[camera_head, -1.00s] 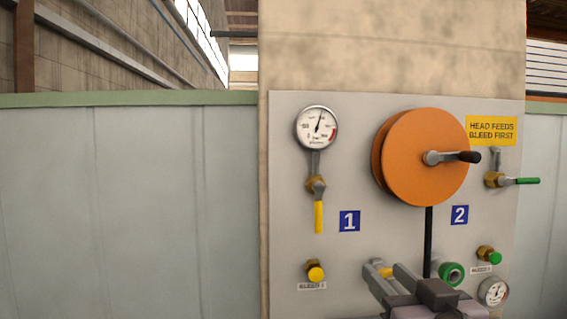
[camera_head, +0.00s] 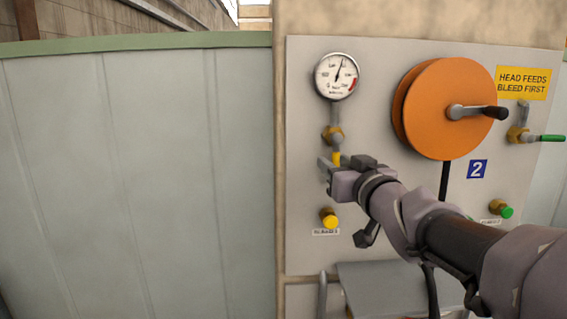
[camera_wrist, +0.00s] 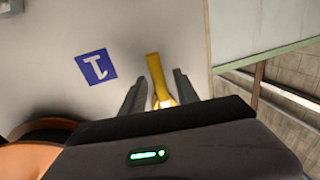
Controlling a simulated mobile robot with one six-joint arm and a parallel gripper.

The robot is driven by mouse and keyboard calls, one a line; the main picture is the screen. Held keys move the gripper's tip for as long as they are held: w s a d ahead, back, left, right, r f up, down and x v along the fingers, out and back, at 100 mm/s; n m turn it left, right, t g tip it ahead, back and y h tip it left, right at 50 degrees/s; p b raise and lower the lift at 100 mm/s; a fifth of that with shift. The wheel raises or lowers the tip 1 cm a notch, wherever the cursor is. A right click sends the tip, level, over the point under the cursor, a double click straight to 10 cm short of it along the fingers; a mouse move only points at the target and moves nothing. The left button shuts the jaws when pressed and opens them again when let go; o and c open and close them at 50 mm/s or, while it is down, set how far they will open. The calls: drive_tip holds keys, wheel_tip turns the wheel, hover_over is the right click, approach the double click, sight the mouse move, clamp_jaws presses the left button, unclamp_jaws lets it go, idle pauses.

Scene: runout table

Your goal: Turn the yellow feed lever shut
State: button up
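The yellow feed lever (camera_head: 337,157) hangs straight down below its brass valve (camera_head: 333,136), in line with the pipe under the left gauge (camera_head: 336,76). In the head view my gripper (camera_head: 328,172) hides its lower part. In the wrist view the lever (camera_wrist: 155,72) lies between the two fingers of my gripper (camera_wrist: 161,76), with a visible gap on each side. The fingers are open and appear not to touch it.
A blue "1" plate (camera_wrist: 96,66) is beside the lever. A yellow bleed knob (camera_head: 328,217) sits below my gripper. To the right are an orange reel (camera_head: 440,105) with a crank and a green-handled valve (camera_head: 520,135). The panel left of the lever is clear.

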drive_tip(key=shift+w, duration=0.35)
drive_tip(key=shift+a, duration=0.1)
drive_tip(key=shift+s, duration=0.1)
drive_tip(key=shift+c, duration=0.3)
clamp_jaws()
idle(0.8)
